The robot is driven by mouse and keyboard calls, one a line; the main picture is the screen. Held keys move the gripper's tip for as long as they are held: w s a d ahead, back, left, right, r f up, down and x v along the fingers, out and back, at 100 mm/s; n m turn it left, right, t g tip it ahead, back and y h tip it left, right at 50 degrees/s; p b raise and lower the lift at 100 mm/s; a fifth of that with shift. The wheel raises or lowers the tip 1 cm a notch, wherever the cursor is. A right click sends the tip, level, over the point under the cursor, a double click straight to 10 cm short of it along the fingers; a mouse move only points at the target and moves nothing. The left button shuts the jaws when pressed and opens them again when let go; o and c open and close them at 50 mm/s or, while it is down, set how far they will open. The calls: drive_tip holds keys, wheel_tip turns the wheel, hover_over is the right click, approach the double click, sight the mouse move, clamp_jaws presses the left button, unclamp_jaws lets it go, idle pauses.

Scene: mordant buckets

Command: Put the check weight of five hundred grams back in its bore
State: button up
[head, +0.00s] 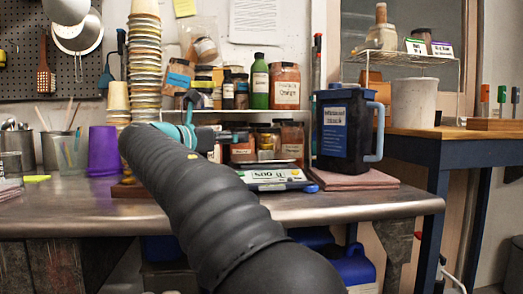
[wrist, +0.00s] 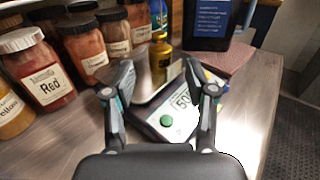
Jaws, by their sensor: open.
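A brass-coloured check weight (wrist: 161,62) with a knob on top stands upright on the pan of the bench scale (wrist: 150,122) in the wrist view. The scale's display reads about 500; the scale also shows in the head view (head: 272,180). My gripper (wrist: 158,75) is open and empty. Its two fingers point toward the weight, one on each side of it in the picture, with the weight apparently beyond the tips. A low brown block (head: 128,191) lies at the left, partly behind my arm; I cannot see any bore in it.
Pigment jars, one labelled Red (wrist: 45,75), crowd the left of the wrist view. A dark jug (head: 345,130) stands on a reddish slab (head: 362,179) right of the scale. A tall cup stack (head: 145,60) and a purple cup (head: 103,150) stand left. Bare bench shows in front.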

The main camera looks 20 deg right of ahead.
sight(266, 146)
drive_tip(key=b+x, duration=0.1)
drive_tip(key=x, duration=1.2)
drive_tip(key=shift+s+a, duration=0.1)
clamp_jaws()
